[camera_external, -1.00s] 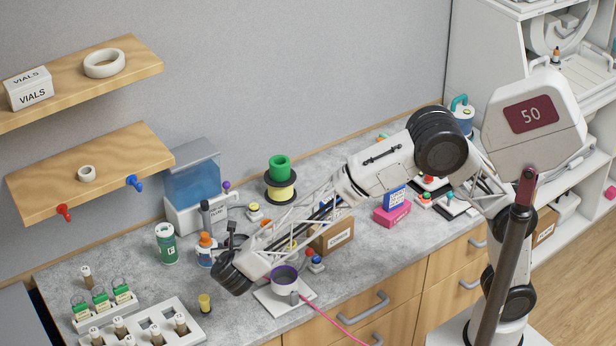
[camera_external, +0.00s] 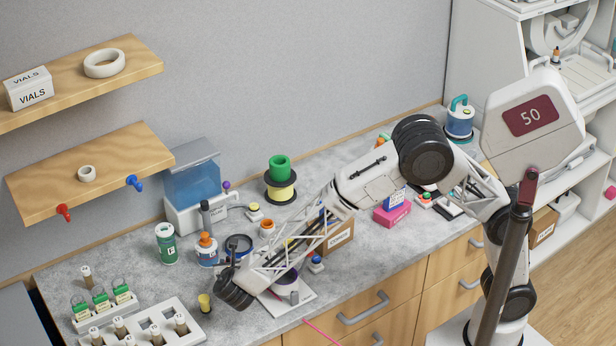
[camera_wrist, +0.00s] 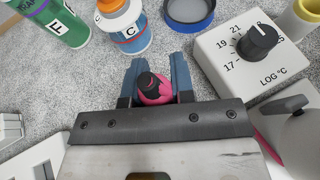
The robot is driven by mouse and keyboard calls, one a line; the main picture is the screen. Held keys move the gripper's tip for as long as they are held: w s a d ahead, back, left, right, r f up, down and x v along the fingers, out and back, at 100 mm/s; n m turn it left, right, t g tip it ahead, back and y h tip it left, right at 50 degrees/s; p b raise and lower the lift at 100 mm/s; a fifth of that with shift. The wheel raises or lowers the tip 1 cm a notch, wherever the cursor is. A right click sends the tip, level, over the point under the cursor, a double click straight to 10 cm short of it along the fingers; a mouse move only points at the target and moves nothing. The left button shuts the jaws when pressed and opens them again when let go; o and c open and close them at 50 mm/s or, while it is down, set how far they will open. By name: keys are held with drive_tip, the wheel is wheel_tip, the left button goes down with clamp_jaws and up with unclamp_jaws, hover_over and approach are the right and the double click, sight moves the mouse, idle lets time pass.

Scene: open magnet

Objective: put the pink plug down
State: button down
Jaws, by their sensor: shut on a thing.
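In the wrist view, my gripper (camera_wrist: 157,84) has two blue fingers shut on the pink plug (camera_wrist: 154,98). The plug is small and rounded, with a black top, and sits between the fingertips. Speckled grey counter shows around the fingers; I cannot tell whether the plug touches it. In the external view, the wrist end of my arm is low over the front part of the counter (camera_external: 130,265). My fingers and the plug are hidden there. A pink cable (camera_external: 322,332) hangs over the counter's front edge.
In the wrist view, a white dial box (camera_wrist: 250,50) is right of the fingers. An orange-capped bottle (camera_wrist: 128,35), a green bottle (camera_wrist: 60,22) and a blue dish (camera_wrist: 188,12) stand beyond. A vial rack (camera_external: 165,328) is at front left. Bare counter lies between.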

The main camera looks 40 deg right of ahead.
drive_tip(key=shift+f, duration=0.25)
drive_tip(key=shift+f, duration=1.85)
drive_tip(key=shift+f, duration=0.1)
drive_tip(key=c, duration=1)
unclamp_jaws()
drive_tip(key=v, duration=1.2)
drive_tip(key=shift+w, duration=0.1)
